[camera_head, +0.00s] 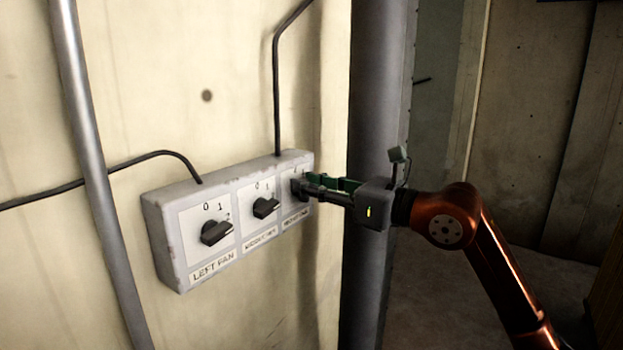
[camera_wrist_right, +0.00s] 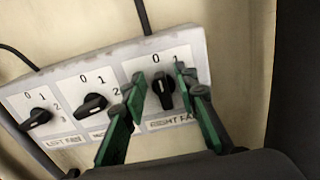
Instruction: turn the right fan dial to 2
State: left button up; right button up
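The right fan dial (camera_wrist_right: 163,91) is a black knob on a white plate, over a label that reads "RIGHT FAN" in the right wrist view. Its handle stands nearly upright, pointing roughly at 0. My right gripper (camera_wrist_right: 160,76) is open, with one green finger on each side of this dial. A gap shows between the left finger and the knob; I cannot tell whether the right finger touches it. In the head view my right gripper (camera_head: 306,184) reaches the box from the right and hides most of that dial. My left gripper is not in view.
The grey switch box (camera_head: 165,240) on the wall also carries the left fan dial (camera_head: 216,232) and a middle dial (camera_head: 265,207). A vertical pipe (camera_head: 97,180) stands left of the box. A thick dark column (camera_head: 372,100) stands behind my right gripper.

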jog(key=shift+c, duration=0.7)
grip_shut()
jog(key=shift+w, duration=0.1)
jog(key=shift+w+d+f+m+b, duration=0.2)
jog(key=shift+m+b, duration=1.15)
jog(key=shift+m, duration=1.25)
jog(key=shift+w+d+f+m+b, duration=0.15)
jog(key=shift+w+f+m+b, duration=0.15)
jog(key=shift+m+b, duration=1.7)
jog(key=shift+w+d+f+m+b, duration=0.2)
jog(key=shift+m+b, duration=0.55)
jog(key=shift+m, duration=2.45)
